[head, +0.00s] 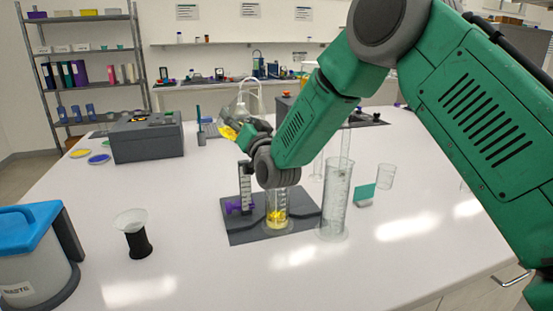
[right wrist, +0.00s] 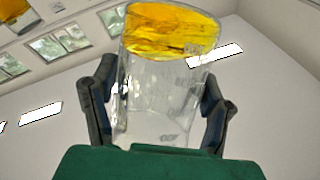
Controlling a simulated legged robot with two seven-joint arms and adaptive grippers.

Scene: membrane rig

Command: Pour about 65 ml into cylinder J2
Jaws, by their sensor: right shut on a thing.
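My right gripper (head: 256,138) is shut on a clear glass vessel with yellow liquid (head: 231,127). In the right wrist view the glass vessel (right wrist: 160,95) sits between both fingers, tilted, with the yellow liquid gathered at its far end. The vessel is held in the air above the bench. Below and a little right of it, a clear cylinder with some yellow in its lower part (head: 277,211) stands on a dark grey base. My wrist hides its top. I see no stream of liquid. A taller clear cylinder (head: 335,205) stands to the right. I cannot read which is J2.
A funnel-topped black holder (head: 138,240), waste bin (head: 30,255) and grey instrument (head: 147,142) are left. The front middle bench is clear.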

